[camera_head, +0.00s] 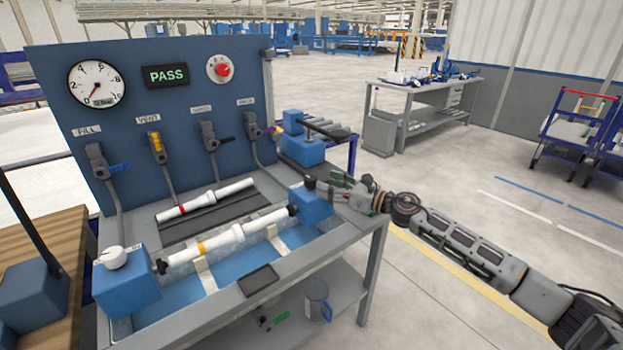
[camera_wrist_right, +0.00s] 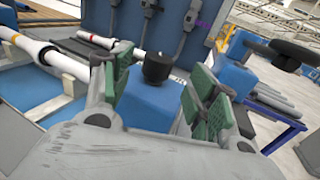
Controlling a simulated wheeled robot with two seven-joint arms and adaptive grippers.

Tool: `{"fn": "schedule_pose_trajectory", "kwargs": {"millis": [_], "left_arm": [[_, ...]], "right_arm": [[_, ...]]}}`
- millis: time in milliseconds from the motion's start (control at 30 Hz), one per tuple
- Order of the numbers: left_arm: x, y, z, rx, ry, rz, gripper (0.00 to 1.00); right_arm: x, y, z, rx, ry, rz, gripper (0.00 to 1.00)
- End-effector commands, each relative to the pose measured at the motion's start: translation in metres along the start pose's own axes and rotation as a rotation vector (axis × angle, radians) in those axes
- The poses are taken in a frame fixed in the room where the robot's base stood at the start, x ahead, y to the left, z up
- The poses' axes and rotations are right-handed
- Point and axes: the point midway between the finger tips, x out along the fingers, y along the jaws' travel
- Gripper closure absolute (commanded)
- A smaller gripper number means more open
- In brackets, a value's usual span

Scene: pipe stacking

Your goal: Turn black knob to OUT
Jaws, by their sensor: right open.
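The black knob (camera_head: 309,183) sits on top of the blue block (camera_head: 312,208) at the right end of the bench fixture. In the right wrist view the black knob (camera_wrist_right: 156,67) stands upright on its blue block (camera_wrist_right: 150,103), with a small white label beside it that I cannot read. My right gripper (camera_head: 335,190) is open, just right of the knob. In the right wrist view, its green-padded fingers (camera_wrist_right: 158,83) appear on either side of the knob, with a gap to each. My left gripper is out of view.
A white pipe (camera_head: 235,236) lies in the fixture over a blue tray. Another pipe (camera_head: 205,200) rests behind it. A white knob (camera_head: 113,257) tops the left blue block. The panel (camera_head: 180,110) behind has a gauge, a red knob and a PASS display.

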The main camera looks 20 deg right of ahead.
Motion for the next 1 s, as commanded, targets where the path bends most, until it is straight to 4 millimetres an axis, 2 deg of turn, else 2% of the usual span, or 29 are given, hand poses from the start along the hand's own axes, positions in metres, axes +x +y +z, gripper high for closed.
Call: {"fn": "schedule_pose_trajectory", "kwargs": {"millis": [400,1000], "left_arm": [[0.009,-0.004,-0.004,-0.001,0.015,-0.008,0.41],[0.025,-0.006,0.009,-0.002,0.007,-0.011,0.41]], "right_arm": [[0.027,0.0,0.001,-0.001,-0.001,-0.001,0.41],[0.065,0.0,0.001,-0.001,-0.001,0.0,0.41]]}}
